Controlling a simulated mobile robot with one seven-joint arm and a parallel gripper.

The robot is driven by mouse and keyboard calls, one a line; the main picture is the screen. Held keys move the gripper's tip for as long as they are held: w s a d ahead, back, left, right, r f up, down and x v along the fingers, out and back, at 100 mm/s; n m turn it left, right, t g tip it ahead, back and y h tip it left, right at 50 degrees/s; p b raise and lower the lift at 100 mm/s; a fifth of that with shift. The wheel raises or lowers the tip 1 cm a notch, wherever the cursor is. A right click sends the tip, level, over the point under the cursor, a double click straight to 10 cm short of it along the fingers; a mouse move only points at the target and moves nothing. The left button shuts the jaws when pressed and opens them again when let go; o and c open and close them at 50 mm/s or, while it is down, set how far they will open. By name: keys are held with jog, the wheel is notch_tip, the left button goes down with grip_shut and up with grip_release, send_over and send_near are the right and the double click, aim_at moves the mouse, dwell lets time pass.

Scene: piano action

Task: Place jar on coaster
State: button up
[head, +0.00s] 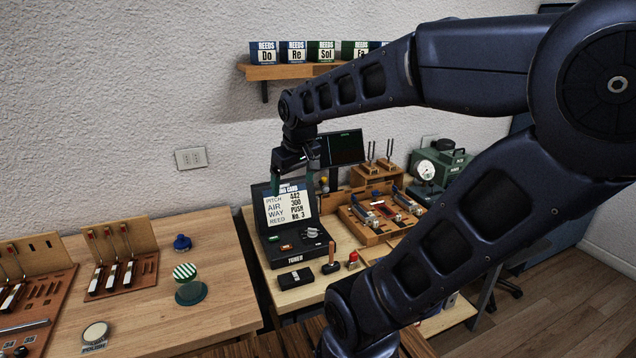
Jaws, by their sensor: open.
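My gripper (292,182) is open and points down, with its two fingers apart and nothing visible between them. It appears in front of the upright lid of the black tuner case. On the left wooden table is a small round thing with a green-and-white striped top (185,271). A dark green disc (191,294) shows right beside its near edge; I cannot tell whether they touch. A round cream-topped jar or tin (95,333) is nearer the front, by a POLISH label. I cannot tell for sure which is the jar and which the coaster.
A blue knobbed object (182,243) stands behind the striped top. Wooden racks (122,265) fill the table's left side. The right bench holds the tuner case (292,240), a small hammer (331,260) and a tool tray (372,232). The left table's right part is clear.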

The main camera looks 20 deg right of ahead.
jog(key=s+d+m+t, duration=0.1)
jog(key=s+d+m, duration=0.2)
jog(key=s+d, duration=0.1)
jog(key=shift+s+d+r, duration=0.3)
jog(key=shift+s+r, duration=0.1)
jog(key=shift+s, duration=0.2)
